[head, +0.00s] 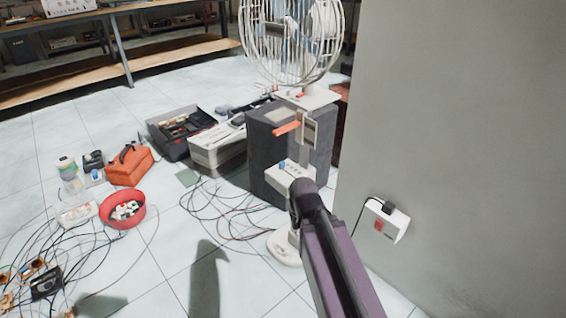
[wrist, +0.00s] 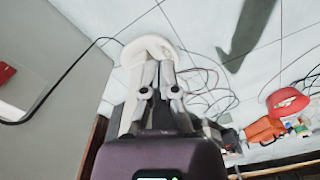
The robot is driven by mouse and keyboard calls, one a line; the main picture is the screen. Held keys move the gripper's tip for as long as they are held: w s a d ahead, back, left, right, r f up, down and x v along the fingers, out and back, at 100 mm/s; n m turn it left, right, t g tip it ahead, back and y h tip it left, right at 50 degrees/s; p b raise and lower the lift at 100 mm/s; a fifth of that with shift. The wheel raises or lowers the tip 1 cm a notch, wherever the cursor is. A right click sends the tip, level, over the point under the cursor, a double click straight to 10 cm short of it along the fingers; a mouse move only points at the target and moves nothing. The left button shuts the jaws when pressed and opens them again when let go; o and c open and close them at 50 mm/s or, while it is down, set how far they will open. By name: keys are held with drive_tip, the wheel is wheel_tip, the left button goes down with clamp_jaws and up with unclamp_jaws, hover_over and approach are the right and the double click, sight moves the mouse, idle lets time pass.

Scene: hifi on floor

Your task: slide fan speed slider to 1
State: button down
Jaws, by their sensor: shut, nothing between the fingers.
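The white fan's wire cage (head: 292,40) stands at the top of the head view. My purple arm hides part of the column between box and foot. My gripper (wrist: 159,68) is shut and empty in the wrist view, in front of the white foot and column; contact cannot be told. It is hidden in the head view. The fan speed slider and its setting cannot be made out.
A dark grey box (head: 258,150) stands behind the column. A grey wall with a white switch box (head: 384,222) is at right. Loose cables, a red bowl (head: 122,209) and an orange toolbox (head: 130,165) are on the floor at left. Tiles between are partly clear.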

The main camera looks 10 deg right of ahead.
drive_tip(key=c, duration=0.7)
unclamp_jaws()
drive_tip(key=shift+w+r, duration=0.15)
drive_tip(key=w+a+r+m+t+h+p, duration=0.2)
drive_tip(key=w+a+r+m+h+p, duration=0.15)
drive_tip(key=w+r+m+p, duration=0.55)
drive_tip(key=m+t+h+p, duration=0.3)
drive_tip(key=h, duration=0.1)
approach(282, 162)
drive_tip(key=v, duration=0.3)
drive_tip(key=shift+a+r, duration=0.2)
drive_tip(key=shift+a, duration=0.25)
drive_tip(key=shift+w+f, duration=0.1)
drive_tip(key=b+x, duration=0.3)
drive_tip(key=x, duration=0.1)
drive_tip(key=b+x, duration=0.3)
drive_tip(key=x, duration=0.2)
drive_tip(key=b+x, duration=0.3)
drive_tip(key=x, duration=0.1)
drive_tip(key=shift+d+f, duration=0.2)
drive_tip(key=shift+d, duration=0.15)
